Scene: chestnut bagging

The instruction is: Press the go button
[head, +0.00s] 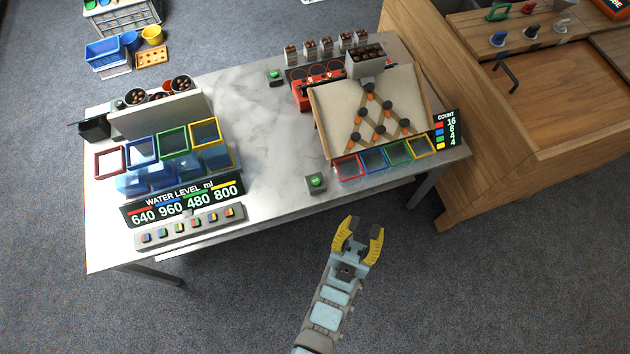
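A green button on a small grey box (316,183) sits at the front edge of the marble-topped table (262,140), near its middle. A second, similar green button (274,76) sits at the back of the table. I cannot read a label on either one. My gripper (361,227) has yellow fingers spread apart, with nothing between them. It is in front of the table edge, below and to the right of the front button in the picture, and apart from it.
Left are coloured-rim containers (143,152), a water level display (183,203) and a button panel (190,230). A wooden cabinet (480,180) stands at right. The middle tabletop is clear.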

